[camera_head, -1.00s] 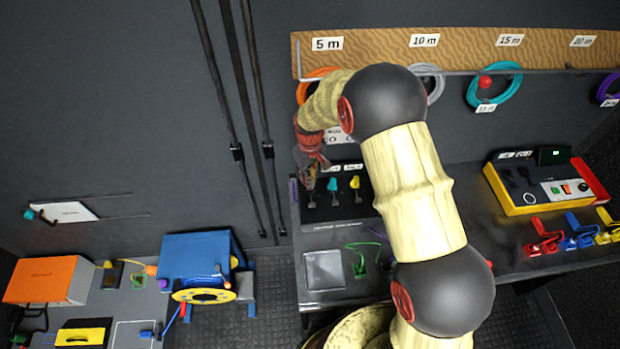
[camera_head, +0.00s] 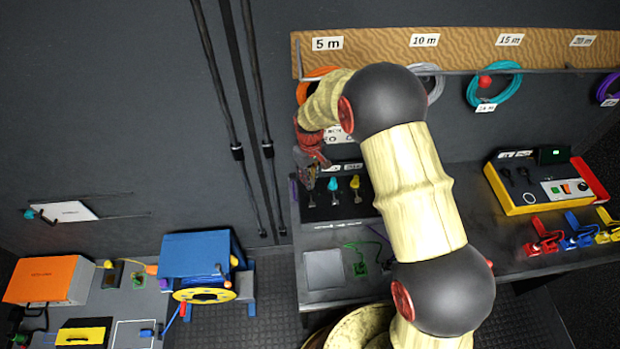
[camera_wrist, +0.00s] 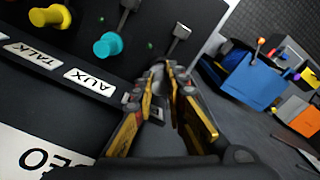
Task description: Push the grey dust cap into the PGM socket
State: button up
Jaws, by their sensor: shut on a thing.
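My gripper (camera_head: 308,181) is at the left end of the dark panel (camera_head: 345,213) in the head view. In the wrist view its fingers (camera_wrist: 168,78) are close together at the panel face, shut on a small grey piece (camera_wrist: 157,71) that fits the grey dust cap, mostly hidden between them. The PGM socket and its label are not readable; the fingers cover that spot, beside the AUX label (camera_wrist: 90,82). I cannot tell whether the cap is seated or only touching the panel.
A teal cap (camera_wrist: 108,45) sits by the AUX label and a yellow cap (camera_wrist: 50,16) by the TALK label (camera_wrist: 34,55). Metal toggles (camera_wrist: 179,38) stand close to the fingers. A blue reel unit (camera_head: 197,257) stands lower left, apart from the panel.

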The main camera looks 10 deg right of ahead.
jog(key=shift+f+b, duration=0.65)
jog(key=shift+f, duration=0.5)
dwell(0.4)
jog(key=o, duration=0.9)
jog(key=shift+r, duration=3.8)
